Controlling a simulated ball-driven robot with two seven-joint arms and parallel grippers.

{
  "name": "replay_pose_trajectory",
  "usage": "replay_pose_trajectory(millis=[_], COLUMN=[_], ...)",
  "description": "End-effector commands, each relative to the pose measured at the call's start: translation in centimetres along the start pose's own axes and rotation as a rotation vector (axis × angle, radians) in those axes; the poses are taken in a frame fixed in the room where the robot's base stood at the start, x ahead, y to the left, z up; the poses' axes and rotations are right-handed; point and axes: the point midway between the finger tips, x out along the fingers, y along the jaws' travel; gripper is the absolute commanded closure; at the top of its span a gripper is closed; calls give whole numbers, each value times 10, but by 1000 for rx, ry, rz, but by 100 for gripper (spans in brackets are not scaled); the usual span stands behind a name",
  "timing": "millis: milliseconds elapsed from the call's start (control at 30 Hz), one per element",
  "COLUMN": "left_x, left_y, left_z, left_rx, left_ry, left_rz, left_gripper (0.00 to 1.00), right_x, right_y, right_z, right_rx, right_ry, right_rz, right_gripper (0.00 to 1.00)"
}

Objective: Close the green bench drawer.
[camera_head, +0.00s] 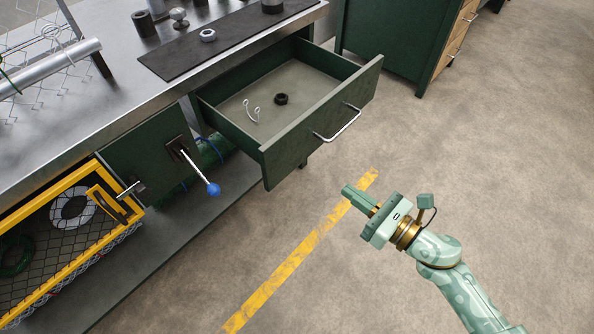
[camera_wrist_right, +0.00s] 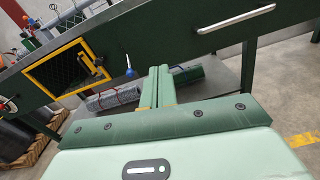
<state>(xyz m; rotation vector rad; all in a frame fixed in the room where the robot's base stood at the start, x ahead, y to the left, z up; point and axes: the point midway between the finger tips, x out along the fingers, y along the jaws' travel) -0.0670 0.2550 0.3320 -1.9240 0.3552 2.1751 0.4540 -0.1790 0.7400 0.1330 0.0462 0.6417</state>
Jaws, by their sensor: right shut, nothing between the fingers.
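The green bench drawer (camera_head: 323,122) is pulled out from under the metal workbench in the head view. It holds a dark nut (camera_head: 281,99) and a bent wire hook (camera_head: 251,110). Its silver bar handle (camera_head: 338,124) is on the front panel. The handle also shows at the upper right of the right wrist view (camera_wrist_right: 236,20). My right gripper (camera_head: 360,199) is shut and empty, in front of the drawer and apart from it, to the lower right of the handle. Its two green fingers (camera_wrist_right: 158,87) lie together in the right wrist view. My left gripper is not in view.
The workbench top (camera_head: 110,75) carries a dark mat (camera_head: 225,42) with small metal parts. A lever with a blue knob (camera_head: 214,189) sticks out left of the drawer, near a yellow-framed mesh door (camera_head: 95,200). Open floor (camera_head: 470,160) lies to the right.

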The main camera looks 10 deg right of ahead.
Motion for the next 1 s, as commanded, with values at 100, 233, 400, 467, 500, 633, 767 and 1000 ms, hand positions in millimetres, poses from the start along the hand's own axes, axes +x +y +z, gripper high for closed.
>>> replay_pose_trajectory(millis=[100, 233, 400, 467, 500, 633, 767, 1000], left_x=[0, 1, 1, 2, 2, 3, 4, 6], left_y=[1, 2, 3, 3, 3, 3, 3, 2], left_z=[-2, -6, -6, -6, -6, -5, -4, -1], left_rx=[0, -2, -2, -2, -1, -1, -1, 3], left_ry=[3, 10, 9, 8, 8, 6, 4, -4], left_rz=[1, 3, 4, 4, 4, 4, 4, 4], left_gripper=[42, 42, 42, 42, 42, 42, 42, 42], right_x=[0, 4, 26, 38, 47, 76, 102, 133], right_y=[4, 4, 4, 4, 4, 5, 6, 6], right_z=[-1, -1, -1, 0, -1, 0, -1, -2], right_rx=[-95, -144, -146, -145, -145, -144, -142, -142], right_ry=[0, -3, -4, -5, -4, -5, -4, -1], right_rz=[20, 22, 22, 21, 22, 21, 21, 19], right_gripper=[100, 100, 100, 100, 100, 100, 100, 100])
